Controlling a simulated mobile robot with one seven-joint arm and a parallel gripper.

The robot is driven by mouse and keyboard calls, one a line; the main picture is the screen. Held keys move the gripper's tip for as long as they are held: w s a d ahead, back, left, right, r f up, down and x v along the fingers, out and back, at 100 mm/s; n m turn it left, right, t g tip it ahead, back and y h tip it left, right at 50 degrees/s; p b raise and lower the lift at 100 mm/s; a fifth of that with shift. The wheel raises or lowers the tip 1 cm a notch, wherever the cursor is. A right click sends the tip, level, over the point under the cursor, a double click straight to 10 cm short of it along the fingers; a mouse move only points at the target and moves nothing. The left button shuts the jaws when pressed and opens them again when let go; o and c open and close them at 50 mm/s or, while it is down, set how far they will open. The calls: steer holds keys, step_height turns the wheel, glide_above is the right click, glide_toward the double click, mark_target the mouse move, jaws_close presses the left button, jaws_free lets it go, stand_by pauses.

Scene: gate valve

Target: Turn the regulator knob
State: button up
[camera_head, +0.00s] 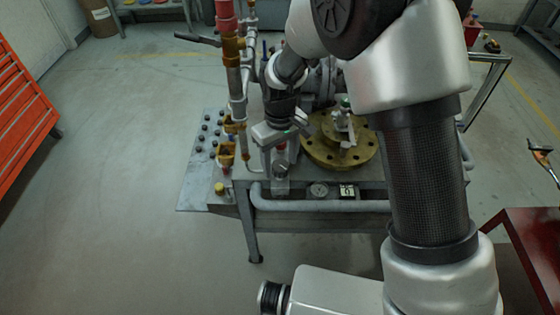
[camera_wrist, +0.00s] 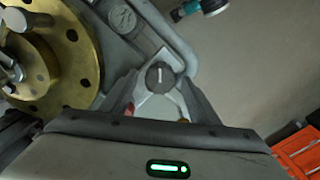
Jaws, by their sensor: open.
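The regulator knob (camera_wrist: 160,76) is a small dark round knob with a pale pointer line, set in a light grey plate on the bench. In the wrist view it sits between the tips of my gripper (camera_wrist: 158,88), with one finger on each side. The fingers are open and I see a gap around the knob; contact cannot be made out. In the head view my gripper (camera_head: 279,152) points down over the front of the bench, left of the brass flange. The knob also shows there, small, just below the fingers (camera_head: 281,171).
A brass flange (camera_head: 326,155) with a valve lies right of my gripper. Red and brass pipes (camera_head: 233,75) rise close on the left. A grey pipe rail (camera_head: 310,203) runs along the bench front. Gauges (camera_head: 319,189) sit low right. The floor at left is clear.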

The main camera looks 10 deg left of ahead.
mark_target(280, 165)
steer(key=c, duration=1.1)
steer(key=shift+o, duration=0.2)
steer(key=shift+m, duration=0.6)
steer(key=o, duration=1.1)
steer(key=shift+c, duration=0.2)
step_height(280, 165, up, 17)
steer(key=p, duration=0.1)
steer(key=shift+r, duration=0.2)
